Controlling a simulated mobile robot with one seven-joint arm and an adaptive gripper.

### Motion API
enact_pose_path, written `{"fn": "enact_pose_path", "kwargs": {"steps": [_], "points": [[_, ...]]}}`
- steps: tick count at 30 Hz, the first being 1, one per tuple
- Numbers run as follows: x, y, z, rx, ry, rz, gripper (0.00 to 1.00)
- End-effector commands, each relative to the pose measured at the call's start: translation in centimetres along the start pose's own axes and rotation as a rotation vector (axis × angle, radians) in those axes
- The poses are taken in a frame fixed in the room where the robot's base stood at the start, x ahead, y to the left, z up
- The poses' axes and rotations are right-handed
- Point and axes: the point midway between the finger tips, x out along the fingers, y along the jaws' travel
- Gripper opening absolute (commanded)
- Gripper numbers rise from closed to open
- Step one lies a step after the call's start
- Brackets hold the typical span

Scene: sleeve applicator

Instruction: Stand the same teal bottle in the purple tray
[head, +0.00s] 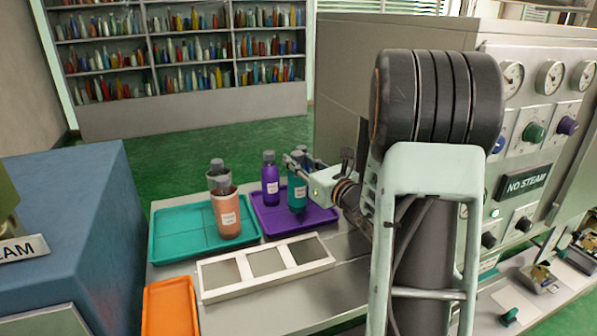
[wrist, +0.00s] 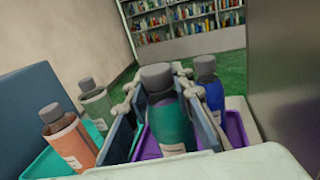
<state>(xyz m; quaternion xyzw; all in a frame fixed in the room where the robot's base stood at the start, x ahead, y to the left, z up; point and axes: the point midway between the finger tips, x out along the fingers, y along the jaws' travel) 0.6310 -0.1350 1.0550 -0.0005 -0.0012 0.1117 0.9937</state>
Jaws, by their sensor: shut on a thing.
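The teal bottle (head: 297,195) with a grey cap stands upright over the right part of the purple tray (head: 318,217) in the head view. I cannot tell whether its base touches the tray floor. My gripper (head: 300,164) reaches in from the right and is shut on the bottle's upper part. In the wrist view the teal bottle (wrist: 172,125) sits between the two fingers of my gripper (wrist: 158,88). The purple tray (wrist: 235,130) shows on both sides of it there; the bottle's base is hidden.
A purple bottle (head: 270,180) stands in the purple tray, left of the teal one. A white three-window frame (head: 265,264) and orange tray (head: 170,308) lie in front.

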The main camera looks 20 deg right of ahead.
Motion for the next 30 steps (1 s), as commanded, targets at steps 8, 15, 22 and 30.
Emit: {"fn": "enact_pose_path", "kwargs": {"steps": [8, 15, 22, 30], "points": [[0.0, 0.6, -2.7, 0.0, 0.0, -0.004, 0.0], [0.0, 0.6, -2.9, 0.0, 0.0, -0.004, 0.0], [-0.1, 0.6, -3.0, 0.001, 0.003, -0.005, 0.39], [-0.1, 0.5, -3.0, 0.001, 0.003, -0.005, 0.39]]}}
